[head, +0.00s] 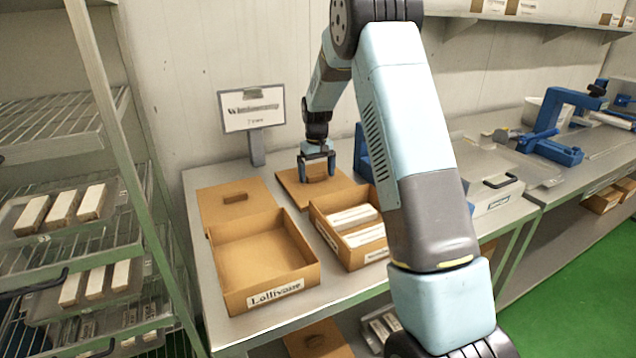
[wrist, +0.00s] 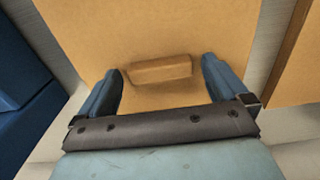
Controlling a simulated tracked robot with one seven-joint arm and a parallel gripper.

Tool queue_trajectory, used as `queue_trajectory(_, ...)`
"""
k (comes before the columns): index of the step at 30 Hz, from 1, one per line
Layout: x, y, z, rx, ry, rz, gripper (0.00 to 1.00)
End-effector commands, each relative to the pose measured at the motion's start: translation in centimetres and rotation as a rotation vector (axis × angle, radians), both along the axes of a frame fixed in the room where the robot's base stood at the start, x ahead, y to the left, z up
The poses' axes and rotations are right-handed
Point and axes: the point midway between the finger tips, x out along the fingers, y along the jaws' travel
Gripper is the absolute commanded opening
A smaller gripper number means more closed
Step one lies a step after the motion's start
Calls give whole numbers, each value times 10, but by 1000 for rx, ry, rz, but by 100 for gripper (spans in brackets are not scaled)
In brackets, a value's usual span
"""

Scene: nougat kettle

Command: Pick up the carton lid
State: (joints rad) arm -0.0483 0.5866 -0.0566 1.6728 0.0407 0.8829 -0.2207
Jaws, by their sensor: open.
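A flat brown carton lid (head: 344,186) with a raised block handle (head: 317,171) lies on the steel table, behind the carton with white bars. My gripper (head: 318,166) is over this lid, its two blue fingers open on either side of the handle. In the wrist view the handle (wrist: 160,70) sits between the open fingertips (wrist: 164,72), with a gap at each end. I cannot tell how far the fingertips are above the lid. A second lid (head: 225,203) with a similar handle lies to the left, behind an empty open carton labelled "Lollivaire" (head: 262,262).
A carton with white bars (head: 318,212) stands just in front of the lid. A sign on a post (head: 256,150) stands at the back left. A blue object (head: 361,150) is close to the gripper's right. A wire rack (head: 80,200) with bars is at the left.

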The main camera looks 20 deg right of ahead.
Motion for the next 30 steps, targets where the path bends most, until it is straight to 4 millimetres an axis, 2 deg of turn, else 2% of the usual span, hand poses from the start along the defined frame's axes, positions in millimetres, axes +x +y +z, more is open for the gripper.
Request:
queue_trajectory(2,0,0,0,0,0,0,100)
queue_trajectory(20,0,-1,0,0,0,0,44)
queue_trajectory(30,0,0,6,0,-1,0,43)
